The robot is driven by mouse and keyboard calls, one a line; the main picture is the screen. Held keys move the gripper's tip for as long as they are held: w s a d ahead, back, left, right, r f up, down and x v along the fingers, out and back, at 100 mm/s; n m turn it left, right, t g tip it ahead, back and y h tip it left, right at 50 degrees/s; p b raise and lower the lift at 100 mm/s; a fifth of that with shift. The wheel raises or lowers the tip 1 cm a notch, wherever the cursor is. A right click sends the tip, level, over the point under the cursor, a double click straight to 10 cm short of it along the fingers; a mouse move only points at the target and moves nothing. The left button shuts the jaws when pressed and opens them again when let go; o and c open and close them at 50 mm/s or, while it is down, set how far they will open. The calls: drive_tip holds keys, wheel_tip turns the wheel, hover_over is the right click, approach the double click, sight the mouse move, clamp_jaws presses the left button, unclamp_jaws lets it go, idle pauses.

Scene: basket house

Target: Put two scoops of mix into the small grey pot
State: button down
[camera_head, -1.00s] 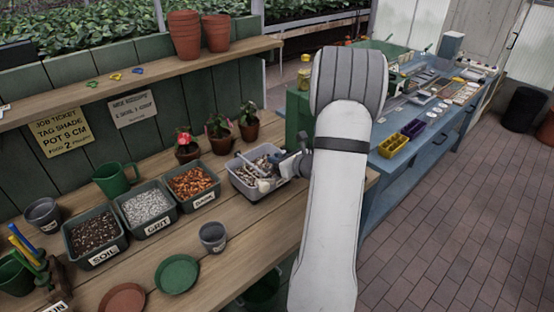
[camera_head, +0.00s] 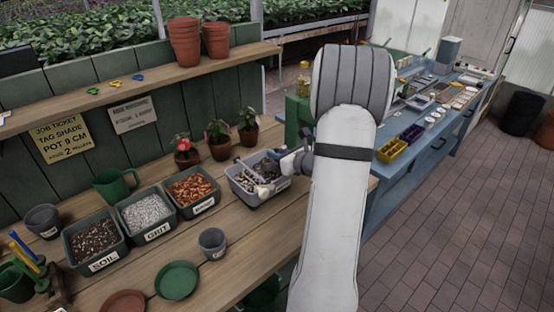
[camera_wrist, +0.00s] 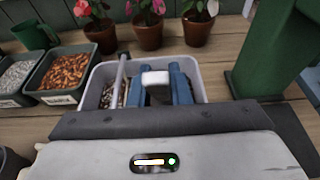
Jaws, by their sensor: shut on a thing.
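The small grey pot (camera_head: 212,243) stands upright on the wooden bench, in front of the row of bins; I cannot make out its inside. A light grey bin (camera_head: 243,190) of brown and pale mix stands right of the labelled bins, under my gripper (camera_head: 272,170). In the wrist view, the blue fingers of my gripper (camera_wrist: 157,85) are shut on a pale piece, apparently the scoop's handle (camera_wrist: 155,77). The scoop's bowl is not clear to see. A thin grey rod (camera_wrist: 122,70) shows beside the fingers over the bin (camera_wrist: 95,92).
Bins of soil (camera_head: 95,237), grit (camera_head: 145,212) and orange-brown chunks (camera_head: 191,187) stand left of the mix bin. A larger grey pot (camera_head: 43,220), green mug (camera_head: 115,186), green saucer (camera_head: 177,280) and potted flowers (camera_head: 219,140) stand around. A green block (camera_wrist: 285,45) is close right.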

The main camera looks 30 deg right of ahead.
drive_tip(key=shift+t, duration=0.5)
drive_tip(key=shift+s+r+p, duration=0.2)
drive_tip(key=shift+r+p, duration=0.05)
drive_tip(key=shift+r, duration=1.3)
drive_tip(key=shift+s+r+p, duration=0.15)
drive_tip(key=shift+r+p, duration=0.1)
drive_tip(key=shift+r, duration=1.3)
